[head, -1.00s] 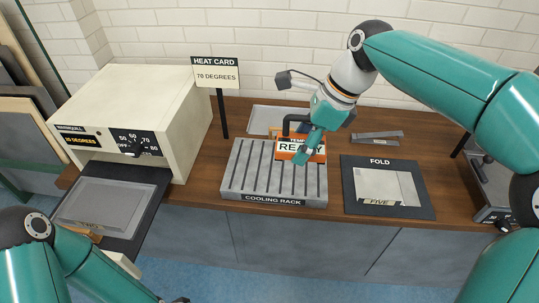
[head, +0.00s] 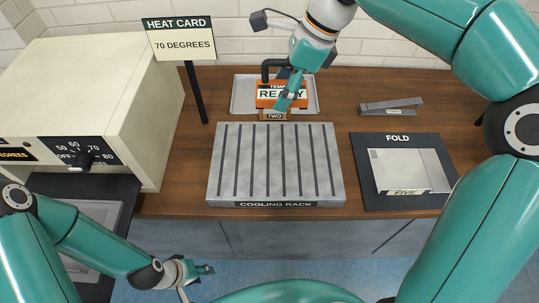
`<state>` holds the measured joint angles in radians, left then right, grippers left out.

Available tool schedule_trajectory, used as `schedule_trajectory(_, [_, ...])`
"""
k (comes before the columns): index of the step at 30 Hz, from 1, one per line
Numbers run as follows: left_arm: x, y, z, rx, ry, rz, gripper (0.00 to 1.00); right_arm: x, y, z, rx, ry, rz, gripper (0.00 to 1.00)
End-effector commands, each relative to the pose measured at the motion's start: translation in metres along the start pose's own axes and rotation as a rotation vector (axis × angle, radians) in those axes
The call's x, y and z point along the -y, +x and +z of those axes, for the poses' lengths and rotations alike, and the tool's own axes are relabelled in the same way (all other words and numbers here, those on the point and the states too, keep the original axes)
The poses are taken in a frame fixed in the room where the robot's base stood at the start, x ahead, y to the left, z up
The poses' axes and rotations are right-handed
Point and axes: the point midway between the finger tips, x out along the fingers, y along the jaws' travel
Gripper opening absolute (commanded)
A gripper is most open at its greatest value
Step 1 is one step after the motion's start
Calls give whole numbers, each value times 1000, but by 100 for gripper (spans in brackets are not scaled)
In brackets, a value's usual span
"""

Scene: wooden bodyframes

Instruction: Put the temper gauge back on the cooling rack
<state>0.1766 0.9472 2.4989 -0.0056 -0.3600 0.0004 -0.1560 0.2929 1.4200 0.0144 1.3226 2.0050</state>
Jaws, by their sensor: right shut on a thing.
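The temper gauge (head: 267,92) is an orange block with a black handle; its white label reads READY, partly covered by my fingers. My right gripper (head: 291,97) is shut on the gauge. It holds it behind the cooling rack, in front of or over the grey tray marked TWO; I cannot tell if it touches the tray. The cooling rack (head: 232,165) is a grey slotted slab lying flat on the wooden counter, with nothing on it. My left gripper (head: 205,272) hangs over the floor in front of the counter, away from the rack; its finger gap is unclear.
The grey tray (head: 239,98) stands behind the rack. A heat card (head: 180,40) on a black post reads 70 DEGREES. A cream oven (head: 100,90) stands at left. The FOLD board (head: 398,139) with a plate marked FIVE lies right. A grey metal piece (head: 391,106) lies behind it.

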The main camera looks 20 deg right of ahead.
Motion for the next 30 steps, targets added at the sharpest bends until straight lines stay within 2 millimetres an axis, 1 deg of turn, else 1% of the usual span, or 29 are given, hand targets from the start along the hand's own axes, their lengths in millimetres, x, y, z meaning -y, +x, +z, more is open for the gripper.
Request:
schedule_trajectory(1, [3,8,0,0,0,0,40,0,9,-1,1,-4,1,17])
schedule_trajectory(5, [4,11,0,0,0,0,40,1,20,-3,-1,-10,6,17])
schedule_trajectory(8, [5,14,0,-1,0,0,40,0,37,-7,-2,-13,11,17])
schedule_trajectory(18, [8,22,0,-1,0,0,40,2,120,-37,-3,-20,16,17])
schedule_trajectory(21, [8,23,0,-1,0,0,40,2,140,-45,-2,-21,14,17])
schedule_trajectory(24, [8,23,0,-1,0,0,40,3,152,-50,-1,-22,13,17])
schedule_trajectory(30, [9,24,0,-1,0,0,40,3,164,-55,-1,-21,12,17])
